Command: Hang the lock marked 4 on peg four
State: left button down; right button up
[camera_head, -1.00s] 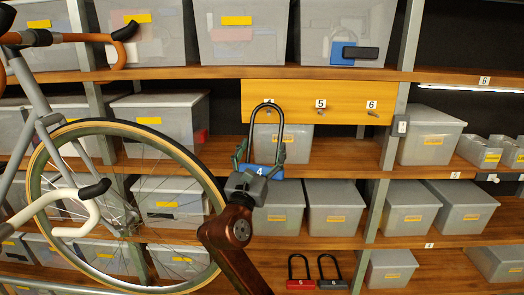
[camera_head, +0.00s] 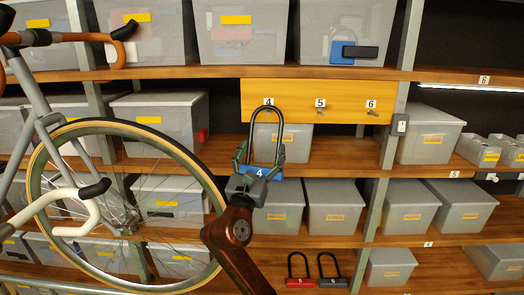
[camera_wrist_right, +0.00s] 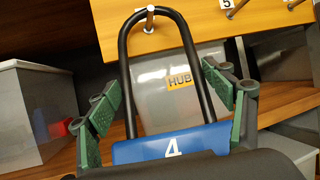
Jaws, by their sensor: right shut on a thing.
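The lock marked 4 (camera_head: 259,172) has a blue body and a tall black shackle, standing upright just below peg four's label on the yellow board (camera_head: 300,88). My right gripper (camera_head: 258,162) is shut on the lock, with green finger pads on either side of it. In the right wrist view the lock (camera_wrist_right: 172,147) shows its white 4. The top of its shackle overlaps peg four (camera_wrist_right: 150,16), whose metal end shows at the arch. I cannot tell whether the shackle is around the peg or touching it. My left gripper is not in view.
A bicycle wheel (camera_head: 35,170) stands at the left, close to my right arm. A red lock (camera_head: 300,282) and a dark lock (camera_head: 333,282) stand on a lower shelf. Pegs five (camera_head: 320,111) and six (camera_head: 373,113) are bare. Grey bins fill the shelves behind.

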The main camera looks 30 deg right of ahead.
jog(key=shift+r, duration=0.15)
jog(key=o, duration=2.1)
jog(key=shift+s+a, duration=0.1)
jog(key=shift+s, duration=0.05)
jog(key=shift+o, duration=0.3)
jog(key=shift+f, duration=0.25)
jog(key=v, duration=1.1)
jog(key=shift+s+a, duration=0.2)
jog(key=shift+a, duration=0.1)
